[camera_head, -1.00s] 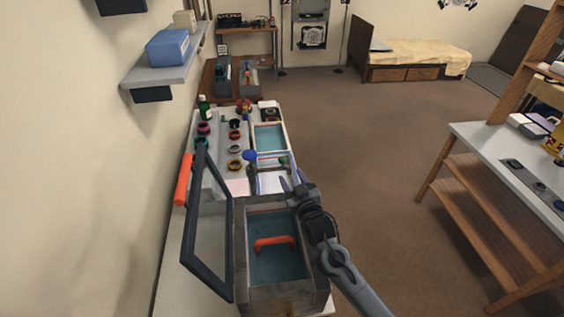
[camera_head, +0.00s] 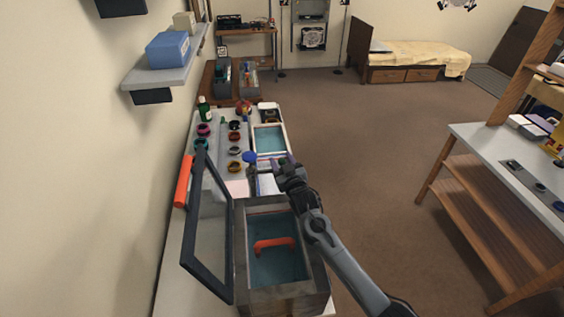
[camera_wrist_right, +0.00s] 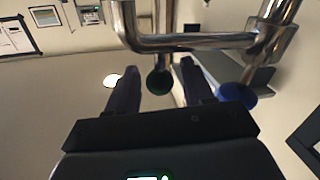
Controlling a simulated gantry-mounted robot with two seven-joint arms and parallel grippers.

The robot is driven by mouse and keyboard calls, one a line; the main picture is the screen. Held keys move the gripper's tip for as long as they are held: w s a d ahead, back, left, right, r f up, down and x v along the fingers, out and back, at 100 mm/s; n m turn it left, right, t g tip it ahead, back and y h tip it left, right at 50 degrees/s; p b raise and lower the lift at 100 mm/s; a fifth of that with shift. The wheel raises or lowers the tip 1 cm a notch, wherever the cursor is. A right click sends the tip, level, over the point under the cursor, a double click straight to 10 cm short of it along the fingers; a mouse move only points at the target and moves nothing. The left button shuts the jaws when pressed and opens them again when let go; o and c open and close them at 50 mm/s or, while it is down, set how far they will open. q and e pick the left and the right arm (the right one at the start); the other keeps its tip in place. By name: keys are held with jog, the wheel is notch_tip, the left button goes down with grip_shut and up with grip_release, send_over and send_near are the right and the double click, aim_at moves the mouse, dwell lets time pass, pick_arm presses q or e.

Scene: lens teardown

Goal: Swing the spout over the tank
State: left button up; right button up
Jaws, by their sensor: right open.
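A chrome tap with a bent spout pipe (camera_wrist_right: 185,43) fills the top of the right wrist view. It has a blue knob (camera_wrist_right: 236,95), seen in the head view too (camera_head: 250,156), and a dark green knob (camera_wrist_right: 159,81). My right gripper (camera_head: 281,160) is open at the tap, and its two fingers show on either side of the green knob in the wrist view. I cannot tell whether they touch it. My left gripper is not in view.
The dark-framed glass lid (camera_head: 209,225) stands open at the tank's left, with an orange grip (camera_head: 184,181). A shallow water tray (camera_head: 270,126) lies behind the tap. Several lens rings (camera_head: 235,152) and a green bottle (camera_head: 204,109) are on the left. Open floor lies to the right.

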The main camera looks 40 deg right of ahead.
grip_shut()
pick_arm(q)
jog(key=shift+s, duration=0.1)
pick_arm(e)
jog(key=shift+s+h, duration=0.1)
jog(key=shift+h, duration=0.2)
